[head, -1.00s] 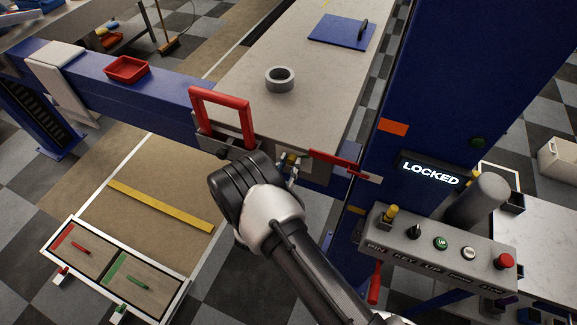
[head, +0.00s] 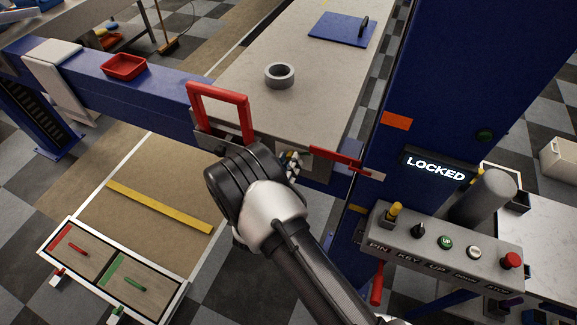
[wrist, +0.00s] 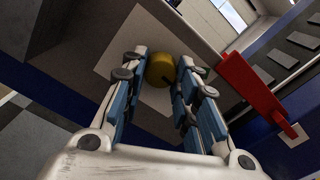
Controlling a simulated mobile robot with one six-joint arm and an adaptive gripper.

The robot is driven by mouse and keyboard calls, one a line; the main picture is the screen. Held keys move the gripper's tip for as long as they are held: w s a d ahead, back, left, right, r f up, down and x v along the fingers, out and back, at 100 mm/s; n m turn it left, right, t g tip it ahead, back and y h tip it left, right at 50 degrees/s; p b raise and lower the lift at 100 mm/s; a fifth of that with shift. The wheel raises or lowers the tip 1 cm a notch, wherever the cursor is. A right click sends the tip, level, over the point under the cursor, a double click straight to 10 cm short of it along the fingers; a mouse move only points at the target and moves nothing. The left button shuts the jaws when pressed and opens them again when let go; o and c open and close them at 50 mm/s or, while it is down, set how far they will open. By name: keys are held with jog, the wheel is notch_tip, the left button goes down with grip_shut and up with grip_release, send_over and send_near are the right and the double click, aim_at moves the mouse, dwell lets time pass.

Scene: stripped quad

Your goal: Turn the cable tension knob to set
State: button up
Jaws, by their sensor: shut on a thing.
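The yellow cable tension knob (wrist: 160,70) shows in the wrist view on a pale square plate (wrist: 122,50). My gripper (wrist: 161,66) has its blue-padded fingers on either side of the knob and is shut on it. A dark mark shows on the knob's lower right edge. In the head view my gripper (head: 292,166) is at the front end of the grey platform (head: 290,105), partly behind my wrist. The knob is hidden there, and I cannot read its setting.
A red lever (head: 335,158) sits close right of my gripper; it also shows in the wrist view (wrist: 255,85). A red upright handle (head: 222,98) stands to the left. A blue column with a "LOCKED" display (head: 435,167) and a button panel (head: 440,240) stand at right.

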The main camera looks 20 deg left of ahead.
jog(key=n+b, duration=0.1)
jog(key=n, duration=0.5)
jog(key=shift+n, duration=0.4)
dwell(0.3)
jog(key=o, duration=1.1)
jog(key=s, duration=1.2)
jog(key=shift+a, duration=0.4)
